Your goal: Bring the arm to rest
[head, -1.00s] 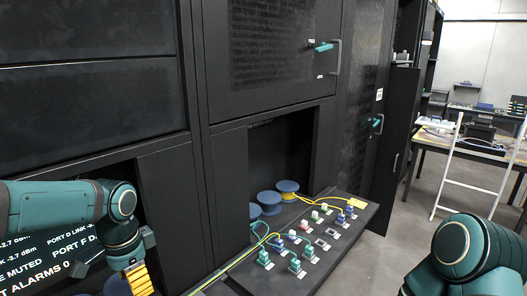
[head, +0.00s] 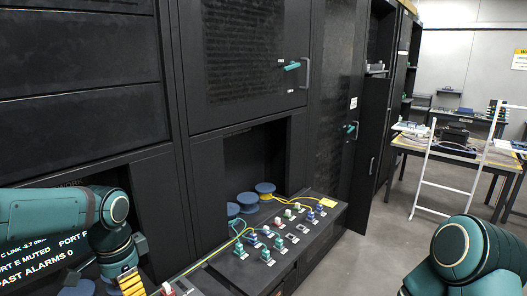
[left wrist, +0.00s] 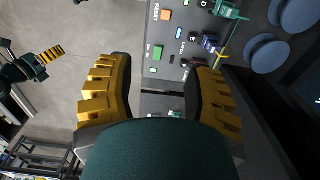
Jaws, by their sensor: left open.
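My left arm comes in from the left of the head view, and its yellow gripper (head: 132,284) shows at the bottom edge, partly cut off. In the left wrist view my left gripper (left wrist: 160,75) is open, with its two yellow-padded fingers wide apart and nothing between them. My right arm (head: 462,255) shows only as a teal joint at the lower right of the head view. In the left wrist view a dark arm end with yellow-and-black striped fingers, seemingly my right gripper (left wrist: 48,56), hangs over the floor; its opening is unclear.
A sloped panel (head: 315,243) with coloured connectors stands right of my left gripper in the head view. Blue spools (head: 248,199) with yellow cables sit behind it. Black cabinets (head: 240,60) rise close behind.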

